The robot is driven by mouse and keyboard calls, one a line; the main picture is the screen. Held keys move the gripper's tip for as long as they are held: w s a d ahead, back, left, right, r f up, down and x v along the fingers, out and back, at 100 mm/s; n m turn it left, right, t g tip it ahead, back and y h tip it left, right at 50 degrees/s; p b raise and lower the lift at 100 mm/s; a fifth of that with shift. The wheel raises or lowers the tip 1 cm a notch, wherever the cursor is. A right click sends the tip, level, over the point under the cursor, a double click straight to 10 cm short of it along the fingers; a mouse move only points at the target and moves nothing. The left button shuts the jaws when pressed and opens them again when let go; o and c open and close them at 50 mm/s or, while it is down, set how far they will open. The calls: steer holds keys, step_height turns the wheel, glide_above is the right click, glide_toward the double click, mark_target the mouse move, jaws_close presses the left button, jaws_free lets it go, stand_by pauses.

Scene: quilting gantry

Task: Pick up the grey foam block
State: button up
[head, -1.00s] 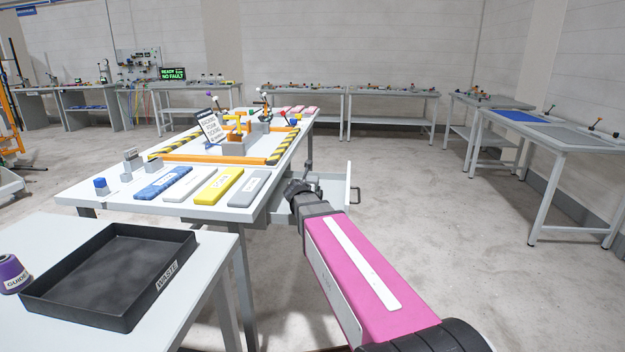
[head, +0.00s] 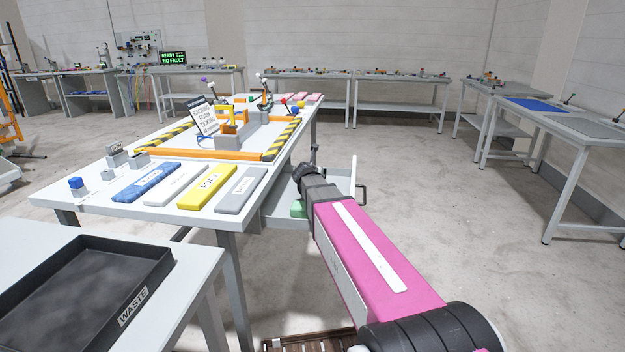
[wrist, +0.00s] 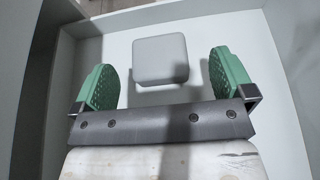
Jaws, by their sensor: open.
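A small light-grey block with rounded corners, seemingly the grey foam block (wrist: 160,58), lies in the open drawer (wrist: 112,42) in the wrist view. My gripper (wrist: 162,72) is open over the drawer, one green pad on each side of the block. Gaps show between the block and both pads, and nothing is held. How far the fingertips are above the drawer floor is hard to tell. In the head view, a green pad (head: 298,208) shows inside the drawer, and my arm hides the block.
The drawer's walls stand close around my gripper. Above it, the table (head: 225,217) bears a long grey bar (head: 233,198), a yellow bar (head: 206,190) and a blue bar (head: 147,182). A black waste tray (head: 150,293) is at the front left. Open floor lies to the right.

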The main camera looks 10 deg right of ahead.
steer(key=shift+a+f+x, duration=0.1)
steer(key=shift+f+x, duration=0.05)
steer(key=shift+x, duration=1.35)
steer(key=shift+a+f+x, duration=0.1)
steer(key=shift+x, duration=1.45)
steer(key=shift+s, duration=0.1)
steer(key=c, duration=0.9)
